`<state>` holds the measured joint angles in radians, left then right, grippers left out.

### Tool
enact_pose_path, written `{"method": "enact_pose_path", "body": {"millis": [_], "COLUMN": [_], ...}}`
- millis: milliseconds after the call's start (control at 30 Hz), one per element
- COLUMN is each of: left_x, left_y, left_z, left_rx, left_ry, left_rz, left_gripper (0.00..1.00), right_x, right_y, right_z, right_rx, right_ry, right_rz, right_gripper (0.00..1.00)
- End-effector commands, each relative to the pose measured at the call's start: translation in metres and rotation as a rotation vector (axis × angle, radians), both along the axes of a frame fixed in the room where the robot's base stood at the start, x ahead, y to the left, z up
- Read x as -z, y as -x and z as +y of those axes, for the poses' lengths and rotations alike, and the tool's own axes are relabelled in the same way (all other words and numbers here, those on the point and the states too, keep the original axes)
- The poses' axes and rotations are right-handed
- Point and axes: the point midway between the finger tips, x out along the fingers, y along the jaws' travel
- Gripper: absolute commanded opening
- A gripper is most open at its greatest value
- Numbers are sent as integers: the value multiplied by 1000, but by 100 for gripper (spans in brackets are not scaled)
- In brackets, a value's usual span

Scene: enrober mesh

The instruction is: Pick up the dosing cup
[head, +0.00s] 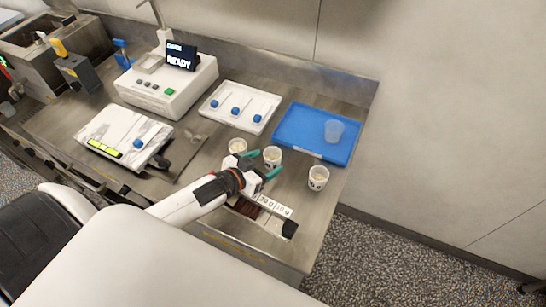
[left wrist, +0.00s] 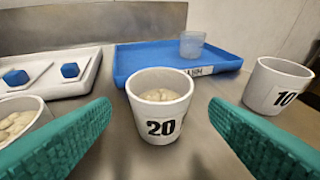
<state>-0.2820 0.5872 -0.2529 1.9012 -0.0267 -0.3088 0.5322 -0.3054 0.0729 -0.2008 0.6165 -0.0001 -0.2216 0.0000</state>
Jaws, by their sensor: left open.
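A small white cup marked 20 (left wrist: 160,128) stands upright with pale pieces inside. It also shows in the head view (head: 272,158). My left gripper (head: 264,163) is open, its teal fingers on either side of the view of this cup, with a gap to each side. Another white cup (head: 318,178), marked 10 (left wrist: 278,90), stands to the right. A third white cup (head: 238,146) with pale pieces stands to the left, partly hidden by a finger in the wrist view. A translucent cup (head: 334,130) stands on the blue tray (head: 300,133). My right gripper is not in view.
A white tray (head: 262,115) with several blue-knobbed items lies behind the cups. A labelled strip (head: 272,206) lies near the front edge. A white machine reading READY (head: 150,90) and a marble-patterned board (head: 108,130) are at left. The wall is close behind.

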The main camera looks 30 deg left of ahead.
Motion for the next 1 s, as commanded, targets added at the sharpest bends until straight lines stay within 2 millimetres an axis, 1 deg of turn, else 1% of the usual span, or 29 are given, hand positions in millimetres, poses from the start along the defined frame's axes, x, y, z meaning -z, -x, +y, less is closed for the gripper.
{"method": "enact_pose_path", "body": {"millis": [33, 167, 300, 400, 500, 700, 733, 767, 1000], "left_x": [1, 5, 14, 19, 22, 23, 23, 23, 23], "left_y": [-3, -17, -38, -49, -53, -54, -54, -54, -53], "left_z": [-1, -4, -9, -11, -13, -13, -13, -13, -13], "left_rx": [0, 0, -1, 0, 1, 1, 1, 1, 0], "left_ry": [0, 0, 1, 1, 1, 1, 1, 0, 0], "left_rz": [0, -1, 0, 1, 1, 2, 2, 2, 2], "left_gripper": [70, 70, 70, 70, 70, 70, 68, 64, 24], "right_x": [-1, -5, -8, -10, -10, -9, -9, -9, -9], "right_y": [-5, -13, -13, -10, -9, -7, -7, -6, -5], "right_z": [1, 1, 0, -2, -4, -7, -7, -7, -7], "right_rx": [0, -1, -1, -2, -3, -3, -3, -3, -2], "right_ry": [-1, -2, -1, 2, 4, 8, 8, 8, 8], "right_rz": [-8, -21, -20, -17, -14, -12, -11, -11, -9], "right_gripper": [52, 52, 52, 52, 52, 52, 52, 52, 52]}}
